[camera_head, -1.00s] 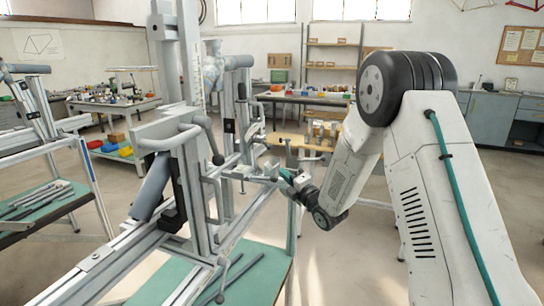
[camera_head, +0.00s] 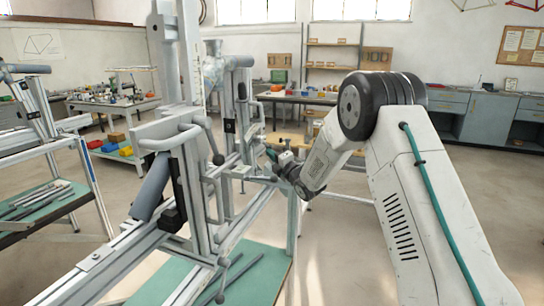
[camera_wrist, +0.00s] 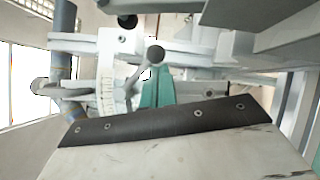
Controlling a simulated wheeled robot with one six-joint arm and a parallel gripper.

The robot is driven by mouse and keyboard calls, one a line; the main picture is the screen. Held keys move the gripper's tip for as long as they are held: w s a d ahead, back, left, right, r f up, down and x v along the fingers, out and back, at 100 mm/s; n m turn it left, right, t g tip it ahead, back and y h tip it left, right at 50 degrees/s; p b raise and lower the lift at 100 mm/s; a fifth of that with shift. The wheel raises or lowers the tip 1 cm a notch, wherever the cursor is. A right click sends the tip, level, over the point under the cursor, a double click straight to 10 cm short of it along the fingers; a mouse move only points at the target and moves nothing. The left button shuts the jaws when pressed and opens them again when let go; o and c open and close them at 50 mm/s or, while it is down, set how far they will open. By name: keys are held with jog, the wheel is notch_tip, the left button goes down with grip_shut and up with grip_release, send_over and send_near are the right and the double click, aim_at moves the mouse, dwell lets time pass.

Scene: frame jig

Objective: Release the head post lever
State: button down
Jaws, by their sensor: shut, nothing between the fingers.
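The jig (camera_head: 200,190) is a grey metal frame with clamps and several levers. A lever with a round grey knob (camera_wrist: 155,55) shows in the wrist view, beside a graduated scale (camera_wrist: 106,88). I cannot tell for sure that it is the head post lever. My gripper (camera_head: 271,155) is at the right side of the jig, close to its far post (camera_head: 243,115), shut and empty. Contact with the lever cannot be made out. In the wrist view a dark strip and pale body fill the lower part and hide what lies behind.
Another black-knobbed lever (camera_head: 217,158) stands out from the near post. A crank handle (camera_head: 222,262) hangs lower at the front. Rails of the jig run close around my gripper. A bench (camera_head: 300,97) stands behind; open floor (camera_head: 345,245) lies right of the jig.

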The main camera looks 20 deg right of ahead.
jog(key=shift+w+d+r+n, duration=0.1)
jog(key=shift+w+d+n, duration=0.1)
jog(key=shift+n, duration=0.3)
jog(key=shift+w+d+r+n+t+y, duration=0.15)
jog(key=shift+w+r+n+t+y, duration=0.1)
jog(key=shift+n+y, duration=0.25)
jog(key=shift+w+d+r+n+t+y, duration=0.2)
jog(key=shift+n+t+y, duration=0.1)
jog(key=shift+n, duration=0.4)
jog(key=shift+w+d+r, duration=0.2)
jog(key=shift+w+r, duration=0.1)
jog(key=shift+r, duration=0.05)
jog(key=shift+w+r, duration=0.1)
jog(key=shift+r, duration=0.05)
jog(key=shift+s+a+f, duration=0.1)
jog(key=shift+s+f, duration=0.1)
jog(key=shift+f, duration=0.15)
jog(key=a+f+v, duration=0.1)
jog(key=f+v, duration=0.1)
jog(key=v, duration=1)
jog(key=shift+f, duration=0.25)
